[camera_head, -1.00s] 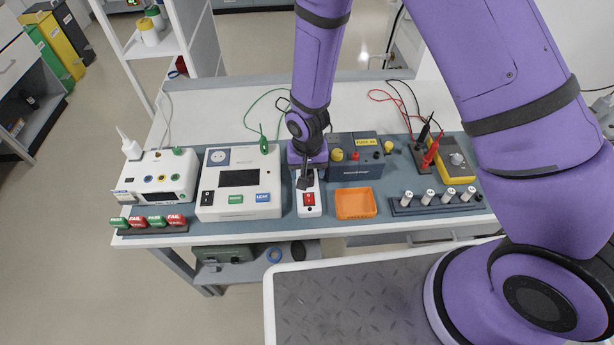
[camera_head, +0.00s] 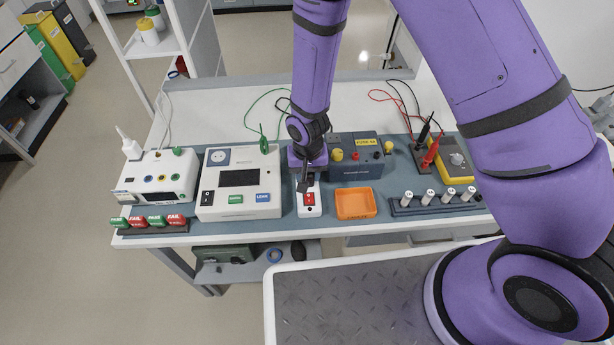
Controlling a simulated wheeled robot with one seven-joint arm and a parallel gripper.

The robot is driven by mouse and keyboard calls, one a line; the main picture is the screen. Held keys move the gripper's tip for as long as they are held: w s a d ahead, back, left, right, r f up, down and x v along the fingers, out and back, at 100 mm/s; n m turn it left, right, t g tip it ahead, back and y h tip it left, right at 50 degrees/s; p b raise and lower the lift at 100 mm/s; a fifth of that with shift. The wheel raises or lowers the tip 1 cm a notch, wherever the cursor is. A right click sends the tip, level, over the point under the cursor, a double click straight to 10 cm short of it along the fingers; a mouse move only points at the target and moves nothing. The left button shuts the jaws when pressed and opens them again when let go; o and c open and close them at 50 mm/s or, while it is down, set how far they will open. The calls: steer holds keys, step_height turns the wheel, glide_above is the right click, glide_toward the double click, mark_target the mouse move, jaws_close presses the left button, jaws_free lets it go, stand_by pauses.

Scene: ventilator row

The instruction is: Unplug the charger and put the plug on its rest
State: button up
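A white power strip (camera_head: 310,209) with a red rocker switch lies on the blue-grey mat in the middle of the bench. My gripper (camera_head: 304,185) points down over the far part of this strip. My wrist and fingers cover the strip's far end, so any charger plug or socket there is hidden. I cannot tell whether the fingers touch or hold anything. I cannot make out a plug rest for certain.
Left of the strip stand a white tester (camera_head: 240,208) and a smaller white unit (camera_head: 157,181). On the right are an orange tray (camera_head: 355,217), a dark blue power supply (camera_head: 367,172) close to my wrist, and a fuse rack (camera_head: 437,212).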

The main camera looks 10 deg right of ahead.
jaws_close()
steer(key=shift+r, duration=0.15)
steer(key=shift+r, duration=2.4)
